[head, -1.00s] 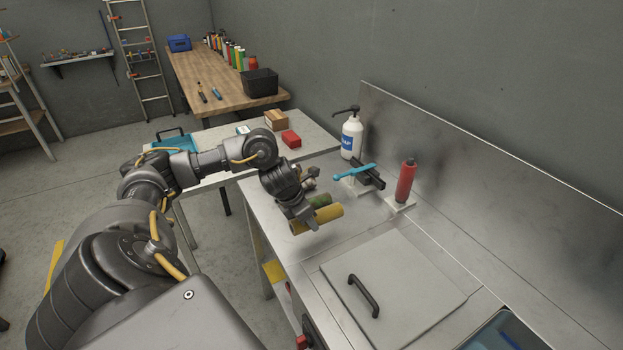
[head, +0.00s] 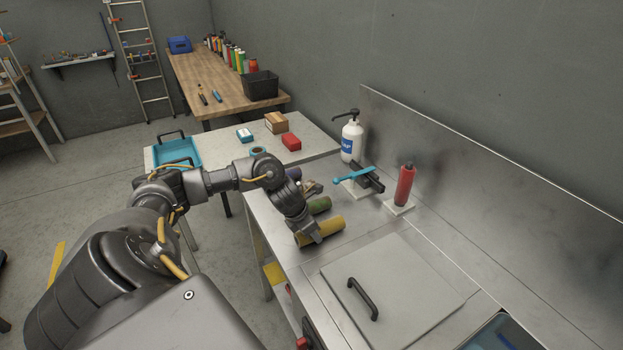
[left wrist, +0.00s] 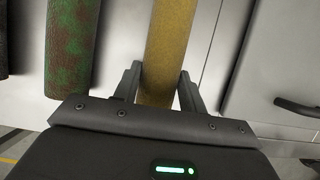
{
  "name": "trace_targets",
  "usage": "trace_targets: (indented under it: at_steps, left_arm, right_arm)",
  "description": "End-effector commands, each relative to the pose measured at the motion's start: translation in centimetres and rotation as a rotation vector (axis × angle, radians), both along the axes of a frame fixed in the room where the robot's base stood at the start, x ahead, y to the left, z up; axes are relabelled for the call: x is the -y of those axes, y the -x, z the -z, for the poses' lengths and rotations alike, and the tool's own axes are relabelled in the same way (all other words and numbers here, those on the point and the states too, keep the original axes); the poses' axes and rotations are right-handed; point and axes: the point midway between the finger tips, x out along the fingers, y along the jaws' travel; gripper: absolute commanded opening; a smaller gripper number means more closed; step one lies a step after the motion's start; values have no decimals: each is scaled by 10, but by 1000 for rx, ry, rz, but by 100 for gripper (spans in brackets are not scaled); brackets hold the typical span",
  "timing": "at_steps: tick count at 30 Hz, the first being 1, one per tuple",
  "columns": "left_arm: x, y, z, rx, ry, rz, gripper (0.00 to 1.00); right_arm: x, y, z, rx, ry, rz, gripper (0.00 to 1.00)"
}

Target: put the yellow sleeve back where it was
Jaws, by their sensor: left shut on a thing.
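The yellow sleeve (head: 325,229) is a scuffed yellow tube lying on its side at the near left of the steel counter. My left gripper (head: 312,237) is shut on it near its left end. In the left wrist view the yellow sleeve (left wrist: 170,40) runs between the two fingers of my left gripper (left wrist: 158,90). The sleeve is at or very close to the counter top; I cannot tell whether it touches. A green sleeve (head: 320,205) with rusty patches lies beside it, apart and roughly parallel, and also shows in the left wrist view (left wrist: 72,45). My right gripper is not in view.
A dark purple sleeve (head: 294,174) lies farther back, partly hidden by my arm. A red cylinder (head: 405,187) stands upright on a pale base. A clamp with a blue handle (head: 352,175) and a soap bottle (head: 351,140) stand behind. A lid with a black handle (head: 364,297) lies in front.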

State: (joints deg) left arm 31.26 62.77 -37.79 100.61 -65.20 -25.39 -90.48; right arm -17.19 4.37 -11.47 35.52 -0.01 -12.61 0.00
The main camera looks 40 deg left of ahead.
Motion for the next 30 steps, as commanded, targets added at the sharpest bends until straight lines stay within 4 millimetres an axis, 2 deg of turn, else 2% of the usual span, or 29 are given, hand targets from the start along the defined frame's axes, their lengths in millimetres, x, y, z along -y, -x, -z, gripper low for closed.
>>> trace_targets:
  at_steps: [1,2,6,14,17,19,30]
  left_arm:
    - [0,0,4,0,0,0,18]
    - [0,0,2,0,0,0,45]
    - [0,0,1,-1,0,0,63]
    - [0,0,1,0,0,0,63]
    - [0,0,-5,0,0,0,63]
    - [-2,3,-10,1,-1,1,63]
    - [-10,32,-79,4,-2,3,63]
  right_arm:
    - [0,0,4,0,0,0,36]
    - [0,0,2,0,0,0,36]
    - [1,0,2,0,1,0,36]
    - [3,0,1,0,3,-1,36]
    - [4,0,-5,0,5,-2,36]
    - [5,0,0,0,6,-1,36]
    - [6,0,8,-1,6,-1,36]
